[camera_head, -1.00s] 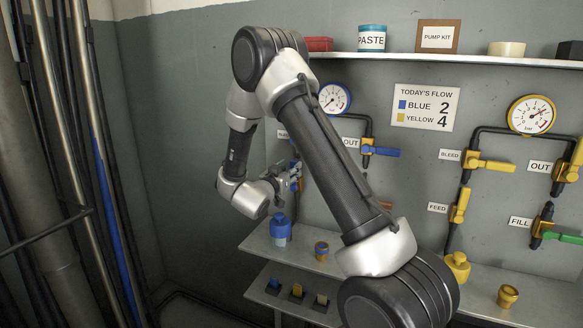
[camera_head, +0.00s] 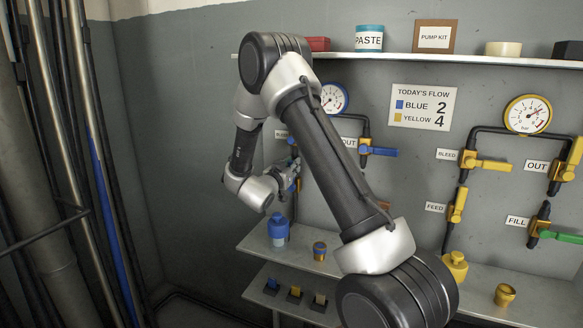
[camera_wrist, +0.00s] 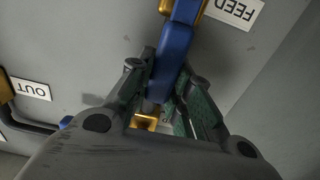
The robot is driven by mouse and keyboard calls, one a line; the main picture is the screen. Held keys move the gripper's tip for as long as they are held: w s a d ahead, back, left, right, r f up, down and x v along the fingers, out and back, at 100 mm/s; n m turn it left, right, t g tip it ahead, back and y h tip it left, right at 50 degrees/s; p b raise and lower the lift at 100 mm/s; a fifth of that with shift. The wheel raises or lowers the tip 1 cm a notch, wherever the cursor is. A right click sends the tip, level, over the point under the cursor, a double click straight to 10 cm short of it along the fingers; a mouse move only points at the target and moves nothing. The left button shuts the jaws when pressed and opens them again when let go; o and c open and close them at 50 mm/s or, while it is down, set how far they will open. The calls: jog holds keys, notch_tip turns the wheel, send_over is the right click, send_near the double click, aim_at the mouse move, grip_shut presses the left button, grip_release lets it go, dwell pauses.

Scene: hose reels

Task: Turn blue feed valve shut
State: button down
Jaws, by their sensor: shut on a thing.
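The blue feed valve's lever (camera_wrist: 174,52) runs down the middle of the wrist view from a brass-coloured body (camera_wrist: 201,8) beside an upside-down FEED label (camera_wrist: 235,8). My gripper (camera_wrist: 168,92) is shut on this lever, with a green-padded finger on each side of it. In the head view my gripper (camera_head: 293,178) is at the wall on the blue side, left of my upper arm. There the feed valve is mostly hidden behind my gripper and arm, so I cannot tell its exact angle.
A blue OUT lever (camera_head: 378,152) is close on the right, and its OUT label (camera_wrist: 30,89) shows in the wrist view. Yellow valves are farther right.

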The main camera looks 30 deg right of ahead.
jog(key=shift+s, duration=0.1)
jog(key=s+d+f+m, duration=0.5)
jog(key=f+m, duration=0.3)
jog(key=m, duration=1)
jog(key=shift+s+d+f, duration=0.15)
jog(key=shift+s+f, duration=0.2)
jog(key=shift+s, duration=0.5)
jog(key=shift+f, duration=0.1)
jog(key=c, duration=1.3)
grip_release()
jog(key=v, duration=1.2)
